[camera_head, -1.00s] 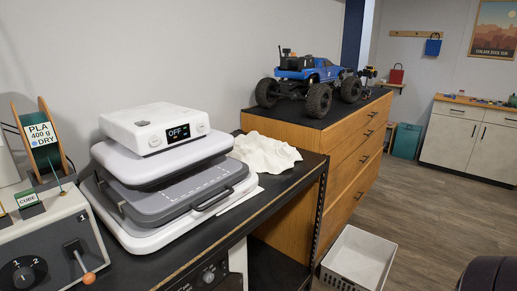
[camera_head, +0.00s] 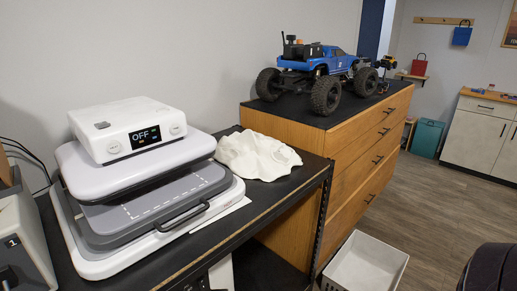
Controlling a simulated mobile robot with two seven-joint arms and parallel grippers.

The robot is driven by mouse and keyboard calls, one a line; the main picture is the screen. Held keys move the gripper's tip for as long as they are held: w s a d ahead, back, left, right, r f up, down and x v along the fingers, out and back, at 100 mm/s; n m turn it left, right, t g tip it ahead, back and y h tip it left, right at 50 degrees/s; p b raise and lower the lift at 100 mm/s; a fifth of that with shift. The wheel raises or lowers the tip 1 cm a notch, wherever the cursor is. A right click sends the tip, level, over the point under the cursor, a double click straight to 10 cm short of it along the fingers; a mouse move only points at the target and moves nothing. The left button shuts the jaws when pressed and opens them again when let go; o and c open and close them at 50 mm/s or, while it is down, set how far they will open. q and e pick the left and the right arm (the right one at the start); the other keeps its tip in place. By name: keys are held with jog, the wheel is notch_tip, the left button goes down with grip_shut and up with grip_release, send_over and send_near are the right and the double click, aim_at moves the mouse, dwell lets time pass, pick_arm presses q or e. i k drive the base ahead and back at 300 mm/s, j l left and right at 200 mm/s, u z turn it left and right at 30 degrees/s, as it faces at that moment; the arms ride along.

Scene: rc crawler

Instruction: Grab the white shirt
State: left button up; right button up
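The white shirt (camera_head: 256,155) lies crumpled on the black bench top, just right of the heat press. It rests near the bench's right end, close to the wooden drawer cabinet. Neither of my grippers can be seen in the head view. A dark rounded shape at the lower right corner is cut off by the frame, and I cannot tell what it is.
The heat press (camera_head: 140,185), its display reading OFF, fills the bench's left part. A blue RC truck (camera_head: 318,72) stands on the wooden drawer cabinet (camera_head: 350,160). A white bin (camera_head: 366,264) sits on the floor beside the bench. Open floor (camera_head: 435,205) lies at right.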

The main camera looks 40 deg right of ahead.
aim_at(249, 154)
jog(key=i+l, duration=0.1)
jog(key=l, duration=0.75)
jog(key=i+l, duration=0.1)
jog(key=l, duration=0.75)
